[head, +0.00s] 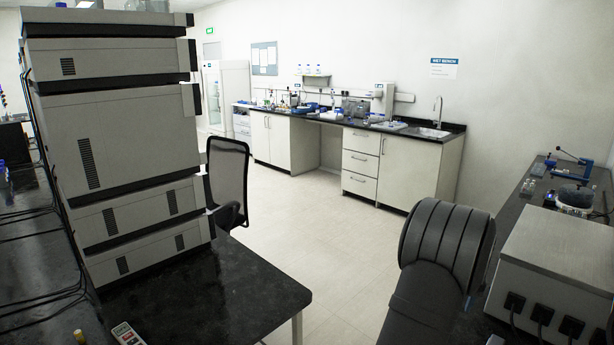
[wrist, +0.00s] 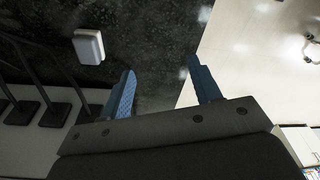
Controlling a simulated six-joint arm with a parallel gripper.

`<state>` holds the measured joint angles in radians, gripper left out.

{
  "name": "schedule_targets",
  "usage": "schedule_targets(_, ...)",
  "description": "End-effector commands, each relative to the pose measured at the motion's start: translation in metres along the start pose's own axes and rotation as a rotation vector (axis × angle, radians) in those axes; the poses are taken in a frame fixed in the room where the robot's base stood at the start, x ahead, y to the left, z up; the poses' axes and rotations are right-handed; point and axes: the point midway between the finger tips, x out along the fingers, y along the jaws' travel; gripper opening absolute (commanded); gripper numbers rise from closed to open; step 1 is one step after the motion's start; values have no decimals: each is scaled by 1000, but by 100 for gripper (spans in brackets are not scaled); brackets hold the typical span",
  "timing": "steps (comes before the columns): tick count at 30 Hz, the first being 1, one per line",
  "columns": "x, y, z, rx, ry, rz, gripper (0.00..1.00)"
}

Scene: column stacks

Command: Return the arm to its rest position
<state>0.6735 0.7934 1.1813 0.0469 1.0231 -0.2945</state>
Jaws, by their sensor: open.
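My gripper (wrist: 162,68) shows in the wrist view with its two blue fingers spread apart and nothing between them. It hangs over a dark speckled bench top (wrist: 150,35), with the pale floor to the right of the bench edge. In the head view a dark, ribbed part of my arm stands at the lower right, close to the right-hand bench. My gripper's fingers do not show in the head view.
A grey box instrument (head: 555,255) with black plugs stands on the right bench. A tall stack of instrument modules (head: 130,130) stands on the left bench, beside a mesh chair (head: 228,175). A small white object (wrist: 88,46) lies on the bench in the wrist view. Open floor lies between the benches.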

Motion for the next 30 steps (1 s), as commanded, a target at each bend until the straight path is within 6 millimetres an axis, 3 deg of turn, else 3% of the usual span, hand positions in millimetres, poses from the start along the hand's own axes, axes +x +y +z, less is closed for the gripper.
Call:
schedule_targets(15,7,-103,-20,-177,0,-27,57)
schedule_targets(30,12,-203,-24,-343,0,-52,57)
